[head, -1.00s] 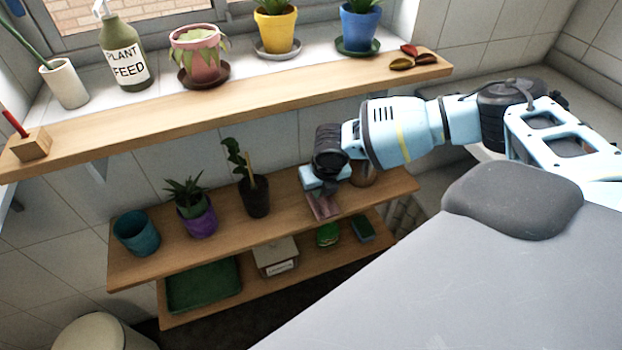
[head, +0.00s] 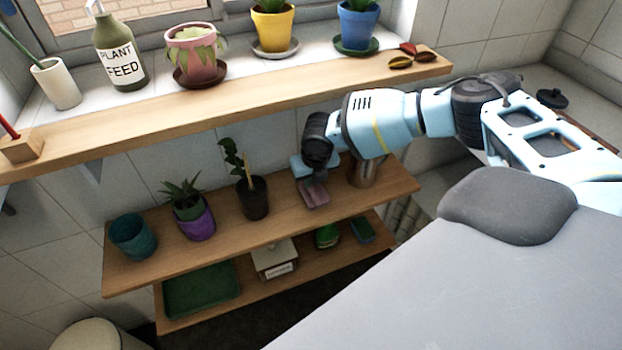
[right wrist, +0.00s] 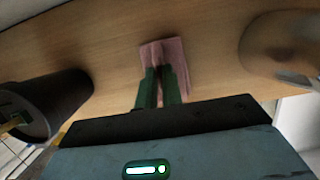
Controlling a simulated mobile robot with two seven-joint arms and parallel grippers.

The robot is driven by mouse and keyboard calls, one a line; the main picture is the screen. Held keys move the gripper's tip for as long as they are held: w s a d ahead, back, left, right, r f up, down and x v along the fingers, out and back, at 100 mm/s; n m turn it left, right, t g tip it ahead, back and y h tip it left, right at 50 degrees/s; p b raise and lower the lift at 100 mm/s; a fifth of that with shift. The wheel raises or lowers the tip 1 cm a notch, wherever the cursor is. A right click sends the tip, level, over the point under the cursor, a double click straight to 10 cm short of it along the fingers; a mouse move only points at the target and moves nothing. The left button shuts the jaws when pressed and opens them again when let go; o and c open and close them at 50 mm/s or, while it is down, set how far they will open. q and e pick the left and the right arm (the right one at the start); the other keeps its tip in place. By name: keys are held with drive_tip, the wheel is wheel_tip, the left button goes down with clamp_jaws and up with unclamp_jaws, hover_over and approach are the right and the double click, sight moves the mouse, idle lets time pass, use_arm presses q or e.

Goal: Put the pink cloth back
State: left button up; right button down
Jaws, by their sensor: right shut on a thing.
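My right gripper (head: 313,181) reaches down over the shelf from the right and is shut on the cloth. In the right wrist view, the green fingers (right wrist: 160,88) are close together on the near part of the cloth (right wrist: 177,50), with the wooden surface behind it. I cannot tell whether the cloth touches the shelf. My left gripper is not in view.
The upper shelf (head: 200,117) runs above and behind my right arm. The lower shelf holds a green tray (head: 203,290).

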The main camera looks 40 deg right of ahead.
sight(313, 187)
drive_tip(key=shift+f, duration=0.15)
drive_tip(key=c, duration=1.5)
unclamp_jaws()
drive_tip(key=shift+c, duration=0.2)
drive_tip(key=p+v, duration=0.1)
drive_tip(key=v, duration=0.5)
drive_tip(key=shift+r, duration=0.35)
drive_tip(key=shift+s+a+r, duration=0.1)
drive_tip(key=shift+s+r, duration=0.05)
drive_tip(key=shift+r, duration=0.4)
